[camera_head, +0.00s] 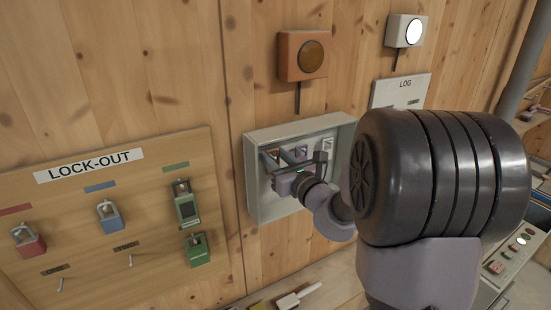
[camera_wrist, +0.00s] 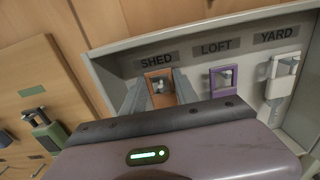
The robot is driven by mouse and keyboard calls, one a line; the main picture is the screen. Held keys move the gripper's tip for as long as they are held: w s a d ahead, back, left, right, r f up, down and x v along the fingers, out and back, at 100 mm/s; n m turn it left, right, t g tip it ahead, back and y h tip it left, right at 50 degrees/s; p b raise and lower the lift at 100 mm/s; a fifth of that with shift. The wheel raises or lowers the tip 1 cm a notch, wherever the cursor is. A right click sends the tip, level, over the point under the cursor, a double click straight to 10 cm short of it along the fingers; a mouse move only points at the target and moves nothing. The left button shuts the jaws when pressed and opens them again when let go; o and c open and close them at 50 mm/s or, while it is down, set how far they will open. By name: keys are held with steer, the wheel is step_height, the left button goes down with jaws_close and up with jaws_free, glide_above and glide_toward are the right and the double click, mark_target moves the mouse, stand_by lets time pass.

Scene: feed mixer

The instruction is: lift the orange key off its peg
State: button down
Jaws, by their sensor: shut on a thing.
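The orange key (camera_wrist: 159,77) is in the grey key box (camera_wrist: 108,66), under the SHED label in the wrist view. Its upper part shows between my fingers, and a peg end appears within its opening. My gripper (camera_wrist: 160,94) is shut on it, one finger on each side. The key's lower part is hidden behind the gripper body. In the head view my gripper (camera_head: 272,161) reaches into the left part of the box, where the key shows only as a small orange patch.
A purple key (camera_wrist: 222,78) hangs under LOFT, close right of my gripper, and a white key (camera_wrist: 283,76) under YARD. The box's raised rim surrounds them. The LOCK-OUT board (camera_head: 140,250) with several padlocks is left. An orange lamp box (camera_head: 303,56) is above.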

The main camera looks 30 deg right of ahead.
steer(key=s+b, duration=0.1)
steer(key=s, duration=0.8)
steer(key=shift+s+d+b, duration=0.15)
steer(key=shift+s+b, duration=0.1)
steer(key=shift+b, duration=0.15)
steer(key=shift+f, duration=0.1)
stand_by(0.4)
